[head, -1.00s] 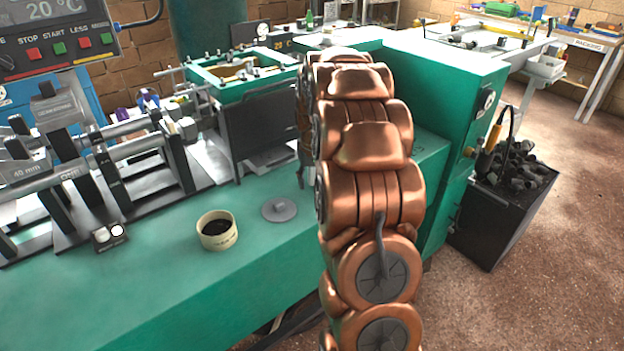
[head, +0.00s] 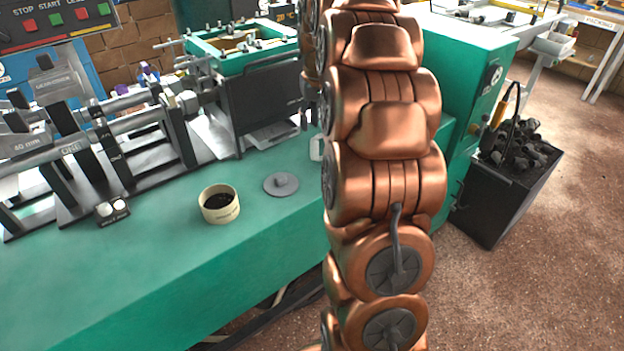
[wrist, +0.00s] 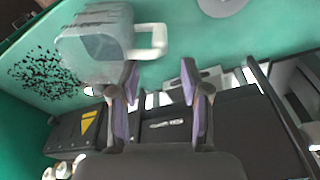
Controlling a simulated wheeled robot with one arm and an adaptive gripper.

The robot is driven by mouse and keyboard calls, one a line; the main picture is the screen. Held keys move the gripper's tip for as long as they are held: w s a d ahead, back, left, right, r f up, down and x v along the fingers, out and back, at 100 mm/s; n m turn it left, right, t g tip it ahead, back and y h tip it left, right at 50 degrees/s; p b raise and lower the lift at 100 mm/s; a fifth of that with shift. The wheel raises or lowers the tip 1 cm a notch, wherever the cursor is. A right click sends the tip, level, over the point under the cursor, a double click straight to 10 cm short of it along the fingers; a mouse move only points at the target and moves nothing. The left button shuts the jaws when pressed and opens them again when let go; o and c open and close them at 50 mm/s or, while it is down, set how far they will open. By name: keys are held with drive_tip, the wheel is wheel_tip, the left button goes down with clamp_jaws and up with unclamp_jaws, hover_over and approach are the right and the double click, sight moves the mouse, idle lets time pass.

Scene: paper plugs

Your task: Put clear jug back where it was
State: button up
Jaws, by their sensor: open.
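The clear jug (wrist: 96,45) shows in the wrist view at the upper left, on or just above the green surface. Its pale handle (wrist: 157,42) points right, towards my gripper. My gripper (wrist: 160,82) is open, its two purple-padded fingers apart with nothing visible between them. The handle lies just beyond the left fingertip; I cannot tell whether they touch. In the head view my copper arm hides the gripper and most of the jug; a small pale piece (head: 316,149) at the arm's left edge may be its handle.
Dark crumbs (wrist: 45,75) lie scattered beside the jug. On the green bench (head: 150,270) are a cream tub (head: 219,204) with dark contents and a grey disc (head: 281,184). Machinery (head: 100,150) fills the bench's back left. A black bin (head: 500,195) stands on the floor at right.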

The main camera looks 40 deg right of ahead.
drive_tip(key=s+a+f+n+g+y, duration=0.1)
drive_tip(key=s+a, duration=0.5)
drive_tip(key=a, duration=0.4)
drive_tip(key=s+a+n+g, duration=0.1)
drive_tip(key=s+a+n, duration=0.1)
drive_tip(key=s+a, duration=0.65)
drive_tip(key=s+a+f+n+g, duration=0.1)
drive_tip(key=s+a+f, duration=0.1)
drive_tip(key=s+a, duration=0.3)
drive_tip(key=s+a+f, duration=0.3)
drive_tip(key=s+a, duration=0.2)
drive_tip(key=s, duration=0.8)
drive_tip(key=shift+s+a+f+n+g, duration=0.3)
drive_tip(key=shift+s+f+n+g, duration=0.05)
drive_tip(key=shift+n+g, duration=0.05)
wheel_tip(320, 180, up, 12)
drive_tip(key=p, duration=1.1)
drive_tip(key=shift+w+f, duration=0.2)
drive_tip(key=shift+c, duration=0.4)
